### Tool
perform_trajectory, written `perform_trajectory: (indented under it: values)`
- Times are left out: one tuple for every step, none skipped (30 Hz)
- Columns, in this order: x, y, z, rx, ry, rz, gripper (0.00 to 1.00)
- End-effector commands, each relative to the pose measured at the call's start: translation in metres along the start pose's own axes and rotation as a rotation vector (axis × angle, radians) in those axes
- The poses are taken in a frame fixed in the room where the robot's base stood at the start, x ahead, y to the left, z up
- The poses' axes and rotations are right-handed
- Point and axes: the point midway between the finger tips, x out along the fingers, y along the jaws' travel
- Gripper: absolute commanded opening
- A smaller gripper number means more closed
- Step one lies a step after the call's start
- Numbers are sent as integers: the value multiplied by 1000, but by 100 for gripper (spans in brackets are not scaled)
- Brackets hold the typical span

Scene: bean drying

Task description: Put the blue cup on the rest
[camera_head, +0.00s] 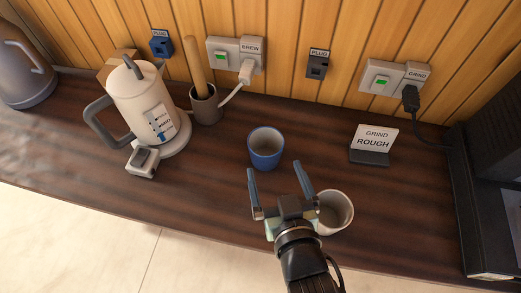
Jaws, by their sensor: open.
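The blue cup (267,152) stands upright on the dark wooden counter, near the middle of the view. It has a blue outside and a pale inside, which looks empty. My gripper (279,178) is open and empty, with its two blue-grey fingers pointing toward the cup. The fingertips are just on the near side of the cup; I cannot tell whether either touches it. I cannot make out for sure which thing is the rest.
A white cup (336,212) stands right beside my gripper, partly hidden. A white kettle (145,105) and a grey pot holding a wooden stick (205,104) are to the left. A sign reading GRIND ROUGH (373,143) is to the right. A dark machine (485,180) fills the right edge.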

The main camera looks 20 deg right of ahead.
Motion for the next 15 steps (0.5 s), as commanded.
perform_trajectory:
  values:
    - [7,-1,-3,1,3,-2,100]
    - [12,-1,-4,1,4,-2,100]
    - [19,-2,-5,2,4,-2,100]
    - [24,-2,-5,2,4,-2,100]
    - [30,-2,-5,2,5,-3,100]
    - [37,-2,-5,2,5,-3,100]
    - [42,-2,-5,3,5,-3,100]
    - [47,-2,-5,3,4,-2,100]
    - [52,-2,-4,1,4,-3,100]
    - [56,-2,-4,1,4,-2,100]
    - [60,-2,-4,1,4,-2,100]
    - [63,-1,-4,1,3,-1,100]
    - [65,-2,-4,1,4,-2,100]
    - [67,-2,-3,1,4,-2,100]
    - [68,-2,-3,1,4,-2,100]
